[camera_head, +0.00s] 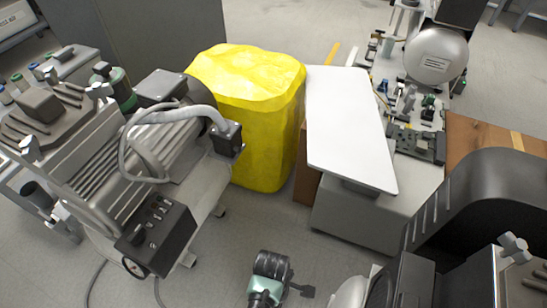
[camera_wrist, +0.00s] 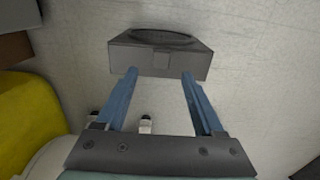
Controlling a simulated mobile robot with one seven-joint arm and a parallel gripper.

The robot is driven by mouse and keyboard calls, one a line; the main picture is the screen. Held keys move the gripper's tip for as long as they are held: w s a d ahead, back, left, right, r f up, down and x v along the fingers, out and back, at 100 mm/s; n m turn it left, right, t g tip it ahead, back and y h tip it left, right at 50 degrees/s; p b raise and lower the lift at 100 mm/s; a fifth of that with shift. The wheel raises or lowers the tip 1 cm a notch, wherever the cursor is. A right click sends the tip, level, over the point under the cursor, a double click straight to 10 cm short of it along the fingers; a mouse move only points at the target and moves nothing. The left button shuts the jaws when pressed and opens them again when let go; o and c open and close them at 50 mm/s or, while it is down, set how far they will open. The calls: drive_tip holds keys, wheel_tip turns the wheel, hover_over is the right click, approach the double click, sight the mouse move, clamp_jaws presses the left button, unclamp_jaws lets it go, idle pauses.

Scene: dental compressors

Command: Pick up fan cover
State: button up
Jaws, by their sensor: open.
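The thing I take to be the fan cover (camera_wrist: 160,60) is a dark grey, box-like part with a round dark recess. It lies on the pale floor, upper middle of the wrist view. My gripper (camera_wrist: 159,74) is open, its two blue fingers apart and nothing held. The fingertips overlap the near edge of the cover in the picture; I cannot tell whether they touch it. The cover looks wider than the gap between the fingers. In the head view my wrist shows at bottom centre, and I cannot make out the cover there for sure.
A yellow bag-like bin (camera_head: 262,125) stands beyond my wrist; it also shows at the left of the wrist view (camera_wrist: 30,120). A grey compressor (camera_head: 150,170) stands left. A white board (camera_head: 345,120) lies on a grey box at right. Floor between is clear.

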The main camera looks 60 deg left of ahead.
drive_tip(key=shift+d+f+b, duration=0.15)
drive_tip(key=shift+f+b, duration=2.2)
drive_tip(key=shift+f, duration=1.05)
drive_tip(key=shift+r, duration=0.1)
clamp_jaws()
